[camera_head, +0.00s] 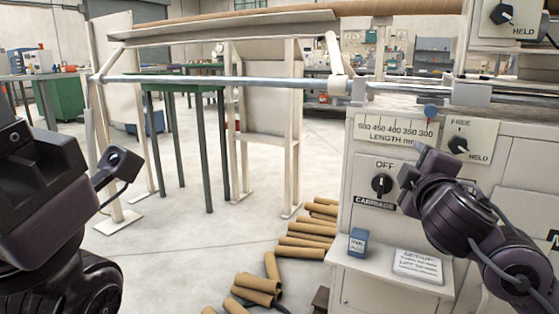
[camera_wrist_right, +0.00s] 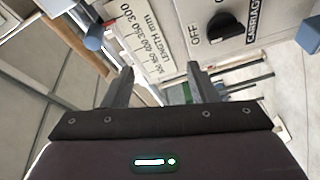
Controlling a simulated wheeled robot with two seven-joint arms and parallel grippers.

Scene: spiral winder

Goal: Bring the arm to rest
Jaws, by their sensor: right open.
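My right gripper (camera_head: 412,170) is in front of the winder's cream control panel (camera_head: 360,222), just right of the black carriage knob (camera_head: 381,184). In the right wrist view my right gripper (camera_wrist_right: 157,85) has its two fingers apart with nothing between them. The carriage knob (camera_wrist_right: 222,27) and the length scale (camera_wrist_right: 146,48) lie beyond the fingers there. I cannot tell from the views whether the gripper touches the panel. My left arm's dark end (camera_head: 122,163) is at the left edge, away from the machine; its finger opening does not show clearly.
A FREE/HELD knob (camera_head: 458,144) sits above my right wrist. A shelf (camera_head: 385,272) below carries a small blue box (camera_head: 358,241) and a printed card (camera_head: 418,265). Several cardboard tubes (camera_head: 300,252) lie on the floor. A long metal rod (camera_head: 230,82) spans leftward. The floor at centre-left is clear.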

